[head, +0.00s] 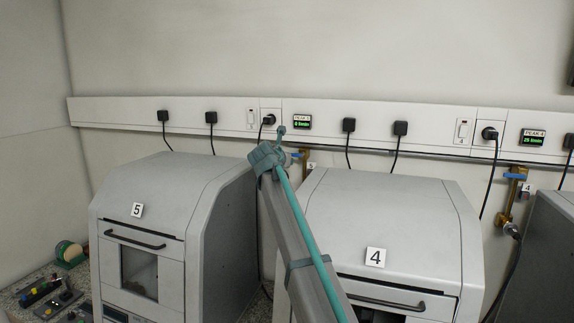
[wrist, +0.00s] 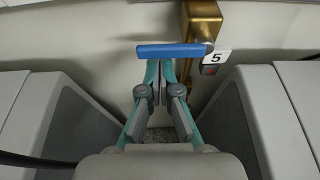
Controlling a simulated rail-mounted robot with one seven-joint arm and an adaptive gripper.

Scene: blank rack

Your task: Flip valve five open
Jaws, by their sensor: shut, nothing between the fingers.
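Valve five has a blue lever (wrist: 172,50) on a brass pipe body (wrist: 203,22), with a white "5" tag (wrist: 217,57) beside it. In the wrist view the lever lies crosswise, reaching left from the brass body. My gripper (wrist: 159,66) is shut and empty, with its fingertips at the lever's lower edge, left of the brass body. I cannot tell whether they touch it. In the head view the valve (head: 304,164) shows as a small piece of brass and blue beside the end of my arm, which partly hides it.
Grey machine 5 (head: 160,200) and grey machine 4 (head: 390,220) stand either side of my arm, leaving a narrow gap. A blue-handled valve (head: 514,176) is right of machine 4. Plugs and dark cables hang from the wall rail (head: 230,106).

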